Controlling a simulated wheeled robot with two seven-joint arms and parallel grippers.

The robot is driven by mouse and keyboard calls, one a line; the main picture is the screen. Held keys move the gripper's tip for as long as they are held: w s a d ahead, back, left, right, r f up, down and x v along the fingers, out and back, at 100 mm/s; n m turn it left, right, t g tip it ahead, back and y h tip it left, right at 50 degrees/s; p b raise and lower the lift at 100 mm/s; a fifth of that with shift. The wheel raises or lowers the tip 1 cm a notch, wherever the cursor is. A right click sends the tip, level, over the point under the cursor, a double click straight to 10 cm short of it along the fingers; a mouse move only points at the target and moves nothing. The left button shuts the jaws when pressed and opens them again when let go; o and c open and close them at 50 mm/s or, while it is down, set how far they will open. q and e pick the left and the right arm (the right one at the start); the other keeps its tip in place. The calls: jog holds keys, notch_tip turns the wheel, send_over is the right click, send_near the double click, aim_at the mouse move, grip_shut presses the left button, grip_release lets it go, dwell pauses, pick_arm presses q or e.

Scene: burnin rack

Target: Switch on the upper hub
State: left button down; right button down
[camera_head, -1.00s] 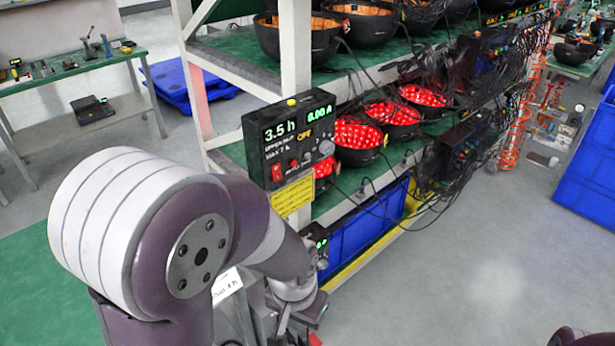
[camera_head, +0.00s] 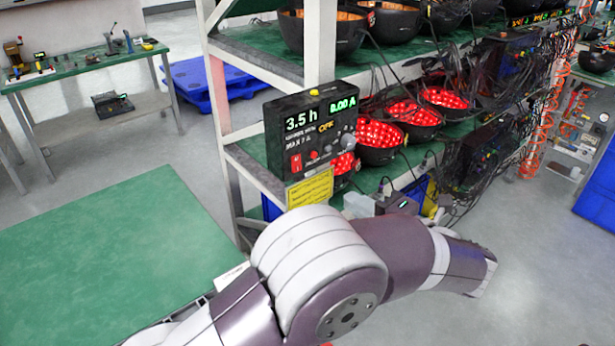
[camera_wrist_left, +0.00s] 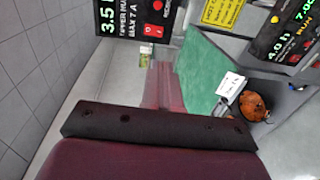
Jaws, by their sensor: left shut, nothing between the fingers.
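The upper hub (camera_head: 312,130) is a black box on the rack post, reading 3.5 h and 0.00 A with an orange OFF. Its red switch (camera_head: 296,162) is at the lower left of its face. The hub also shows tilted and cut off in the left wrist view (camera_wrist_left: 122,18), with the red switch there too (camera_wrist_left: 148,30). My left gripper (camera_head: 362,205) is shut and empty, partly hidden behind my arm. It appears below and right of the hub, apart from it. Its fingertips are hard to make out in the wrist view. My right gripper is out of view.
A yellow label (camera_head: 310,188) hangs under the hub. Rack shelves hold bowls with red lights (camera_head: 378,138) and loose dark cables. Another hub (camera_wrist_left: 290,35) reading 4.0 h shows in the wrist view. A green-topped table (camera_head: 110,265) stands at left; open floor lies at right.

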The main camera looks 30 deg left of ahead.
aim_at(298, 169)
pick_arm(q)
jog(key=shift+w+a, duration=0.1)
jog(key=shift+a, duration=0.1)
jog(key=p+x, duration=0.3)
jog(key=x, duration=1)
jog(key=shift+w+a, duration=0.2)
jog(key=shift+a, duration=0.1)
